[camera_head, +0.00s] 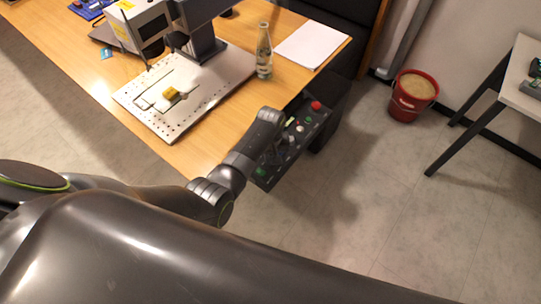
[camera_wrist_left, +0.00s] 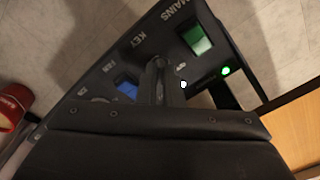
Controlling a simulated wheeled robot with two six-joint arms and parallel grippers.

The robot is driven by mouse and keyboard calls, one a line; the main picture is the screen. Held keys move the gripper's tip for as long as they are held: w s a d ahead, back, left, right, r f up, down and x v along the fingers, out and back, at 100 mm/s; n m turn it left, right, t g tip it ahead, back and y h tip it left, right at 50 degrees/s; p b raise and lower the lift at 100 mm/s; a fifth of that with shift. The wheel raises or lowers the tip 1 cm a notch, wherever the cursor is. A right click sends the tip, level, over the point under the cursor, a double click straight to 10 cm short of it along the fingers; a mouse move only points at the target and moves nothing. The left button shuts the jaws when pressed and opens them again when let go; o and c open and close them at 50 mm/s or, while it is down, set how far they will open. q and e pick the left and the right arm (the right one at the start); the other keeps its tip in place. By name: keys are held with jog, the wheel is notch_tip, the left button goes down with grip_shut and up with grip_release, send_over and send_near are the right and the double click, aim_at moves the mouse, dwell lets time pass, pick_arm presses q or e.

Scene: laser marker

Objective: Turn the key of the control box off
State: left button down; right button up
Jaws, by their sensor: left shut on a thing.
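The control box (camera_head: 312,124) is a dark panel at the table's front edge, with a red button at its far end. In the left wrist view its panel (camera_wrist_left: 115,58) carries the labels MAINS, KEY and FAN, a lit green switch (camera_wrist_left: 197,40), a blue switch (camera_wrist_left: 127,88) and a glowing green lamp (camera_wrist_left: 225,71). My left gripper (camera_head: 279,146) is down at the panel. In the left wrist view the left gripper (camera_wrist_left: 162,72) is shut at the KEY label, on the key. The key itself is mostly hidden by the fingers, so its angle is unclear. My right gripper is not in view.
The laser marker's perforated plate (camera_head: 213,88) holds a small yellow piece (camera_head: 171,93). A glass bottle (camera_head: 264,56) and white paper (camera_head: 311,45) stand and lie near the box. A red bucket (camera_head: 405,107) is on the floor.

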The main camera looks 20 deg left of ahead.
pick_arm(q)
jog(key=shift+r+n+p, duration=0.15)
jog(key=shift+n+p, duration=0.45)
jog(key=shift+n, duration=0.3)
jog(key=shift+n+p, duration=0.65)
jog(key=shift+n, duration=0.55)
jog(key=n+p, duration=0.1)
jog(key=n, duration=0.3)
jog(key=shift+n, duration=0.3)
jog(key=n+p, duration=0.1)
jog(key=n, duration=0.3)
jog(key=shift+n, duration=0.3)
jog(key=shift+n+p, duration=0.55)
jog(key=shift+n, duration=1.65)
